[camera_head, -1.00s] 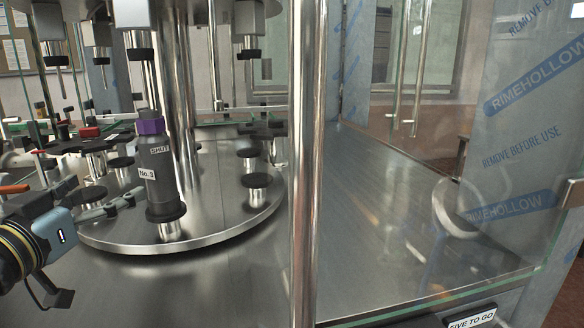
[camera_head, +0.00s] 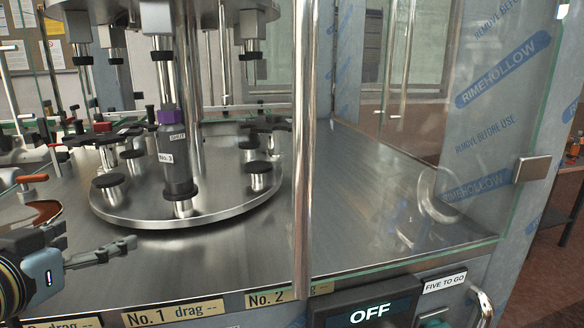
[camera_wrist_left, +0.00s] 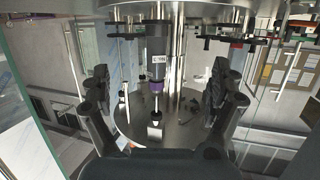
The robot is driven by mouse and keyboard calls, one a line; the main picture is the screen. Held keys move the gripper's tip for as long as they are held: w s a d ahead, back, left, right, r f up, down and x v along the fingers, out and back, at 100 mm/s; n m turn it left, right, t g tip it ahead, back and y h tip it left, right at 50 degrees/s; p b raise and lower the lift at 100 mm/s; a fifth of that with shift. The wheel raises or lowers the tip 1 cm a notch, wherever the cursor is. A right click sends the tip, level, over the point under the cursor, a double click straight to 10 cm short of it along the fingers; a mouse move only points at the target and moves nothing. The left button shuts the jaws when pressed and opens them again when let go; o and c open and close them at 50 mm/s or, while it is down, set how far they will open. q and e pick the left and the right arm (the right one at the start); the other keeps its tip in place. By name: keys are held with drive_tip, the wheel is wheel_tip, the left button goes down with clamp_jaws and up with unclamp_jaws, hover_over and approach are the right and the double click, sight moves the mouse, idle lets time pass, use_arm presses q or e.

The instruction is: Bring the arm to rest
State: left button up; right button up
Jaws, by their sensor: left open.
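My left gripper (camera_head: 97,243) comes in at the lower left of the head view, in front of the round steel carousel. It is open, with nothing between its fingers. In the left wrist view its two dark fingers (camera_wrist_left: 160,95) stand well apart, with the carousel between and beyond them. The dark cylinder labelled No. 3 (camera_head: 178,178), with a purple collar and a SHUT tag, stands upright on the carousel, apart from the gripper. It appears inverted in the left wrist view (camera_wrist_left: 156,45). My right gripper is in neither view.
The carousel (camera_head: 140,222) holds several short black-topped posts. A vertical steel post (camera_head: 303,150) and a film-covered glass panel (camera_head: 470,150) stand to the right. The front edge carries No. 1 and No. 2 labels and an OFF display (camera_head: 368,312). The steel deck (camera_head: 370,215) right of the carousel is clear.

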use_arm(q)
drive_tip(key=s+d+f+g+y, duration=0.1)
drive_tip(key=s+f+g, duration=0.5)
drive_tip(key=s, duration=0.6)
drive_tip(key=s+d+f+g, duration=0.1)
drive_tip(key=s+f+g, duration=0.5)
drive_tip(key=s, duration=0.6)
drive_tip(key=s+a+f+b, duration=0.1)
drive_tip(key=s+f+b, duration=0.15)
drive_tip(key=f, duration=1.45)
drive_tip(key=s+a+f+b, duration=0.15)
drive_tip(key=f+b, duration=0.25)
drive_tip(key=f, duration=1.4)
drive_tip(key=s+a+f+g+b, duration=0.1)
drive_tip(key=s+f+b, duration=0.3)
drive_tip(key=s+f, duration=1.2)
wheel_tip(320, 180, down, 2)
drive_tip(key=shift+s+f+g+b, duration=0.2)
drive_tip(key=shift+s+g+b, duration=0.15)
drive_tip(key=shift+g, duration=0.15)
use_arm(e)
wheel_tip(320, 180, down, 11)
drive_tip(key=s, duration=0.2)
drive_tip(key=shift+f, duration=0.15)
